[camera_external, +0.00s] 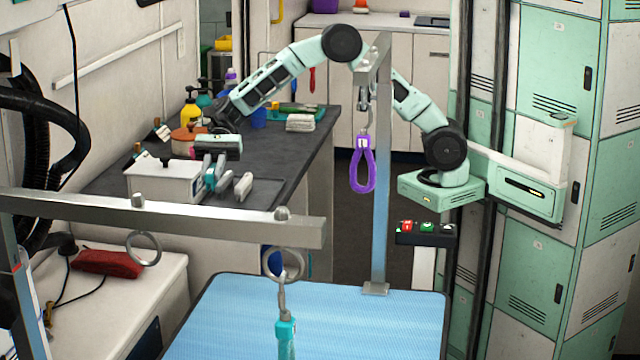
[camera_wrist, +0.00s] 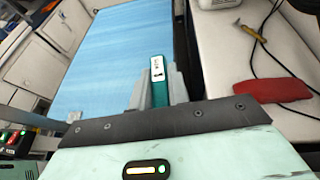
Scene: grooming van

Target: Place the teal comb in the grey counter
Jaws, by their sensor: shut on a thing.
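My gripper (camera_external: 227,180) is over the near part of the grey counter (camera_external: 285,150), beside a white box, with its fingers pointing down. In the wrist view my gripper (camera_wrist: 158,88) is shut on the teal comb (camera_wrist: 158,75), which sits between the two grey fingers with a pale label patch at its end. I cannot tell whether the comb touches the counter.
The white box (camera_external: 165,182) stands close left of my gripper. Bottles, including a yellow one (camera_external: 190,125), and folded towels (camera_external: 300,122) stand farther back. A blue grooming table (camera_external: 330,320) with a metal bar (camera_external: 160,212) is in front. A red pouch (camera_external: 107,263) lies lower left.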

